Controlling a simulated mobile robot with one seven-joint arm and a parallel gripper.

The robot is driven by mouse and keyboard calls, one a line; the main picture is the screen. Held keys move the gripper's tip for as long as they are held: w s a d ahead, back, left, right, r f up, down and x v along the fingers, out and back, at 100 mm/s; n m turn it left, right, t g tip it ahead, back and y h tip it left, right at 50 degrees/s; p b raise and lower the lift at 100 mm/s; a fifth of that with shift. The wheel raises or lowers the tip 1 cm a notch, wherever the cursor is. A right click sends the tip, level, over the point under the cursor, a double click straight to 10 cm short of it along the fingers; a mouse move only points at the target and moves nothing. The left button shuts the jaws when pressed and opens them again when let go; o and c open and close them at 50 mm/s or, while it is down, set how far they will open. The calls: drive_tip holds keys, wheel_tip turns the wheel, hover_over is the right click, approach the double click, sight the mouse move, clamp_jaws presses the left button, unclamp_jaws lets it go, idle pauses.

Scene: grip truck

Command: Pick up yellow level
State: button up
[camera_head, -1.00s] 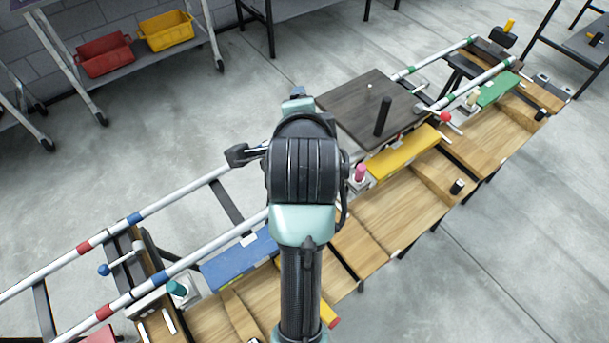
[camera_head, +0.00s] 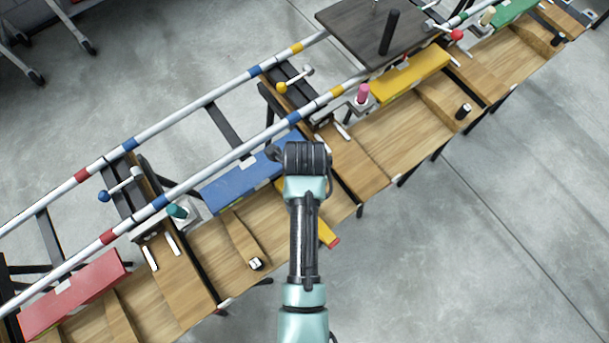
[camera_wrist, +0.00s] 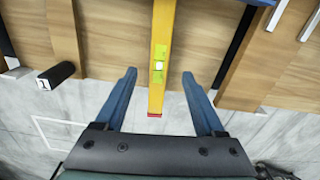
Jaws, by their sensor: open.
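The yellow level (camera_wrist: 160,35) lies on the wooden bench in the wrist view, pointing lengthwise between my fingers. It has a green vial section and a red end cap that sticks out over the bench edge. In the head view only its near end (camera_head: 326,233) and a small piece farther back show; my arm hides the rest. My gripper (camera_wrist: 160,73) is open, with one blue finger on each side of the level and a gap on both sides. I cannot tell the height between fingers and level.
The wooden bench (camera_head: 375,140) runs diagonally, with metal rails along its far side. A blue panel (camera_head: 240,185) lies beside my arm. A yellow panel (camera_head: 410,75) lies farther right. The floor at lower right is clear.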

drive_tip(key=shift+f+b, duration=0.35)
drive_tip(key=shift+f, duration=2.75)
clamp_jaws()
